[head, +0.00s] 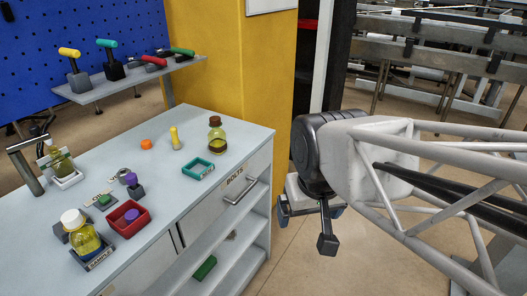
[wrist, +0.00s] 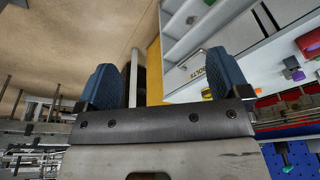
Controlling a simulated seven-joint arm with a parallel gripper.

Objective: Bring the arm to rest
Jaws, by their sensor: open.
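My arm reaches in from the right side of the head view. My gripper (head: 310,209) hangs beyond the workbench's right end, over the bare floor, and is partly hidden behind my wrist. In the wrist view my gripper (wrist: 165,80) shows two blue fingers spread wide apart, with nothing held between them. The gripper is apart from the workbench (head: 150,150) and touches none of the things on it.
On the bench are a round bottle (head: 216,137), a teal tray (head: 198,168), a red tray (head: 128,217) and a white-capped jar (head: 80,232). A yellow pillar (head: 235,60) stands behind it. Metal racks (head: 440,55) stand at the back right. Floor (head: 300,255) beside the bench is clear.

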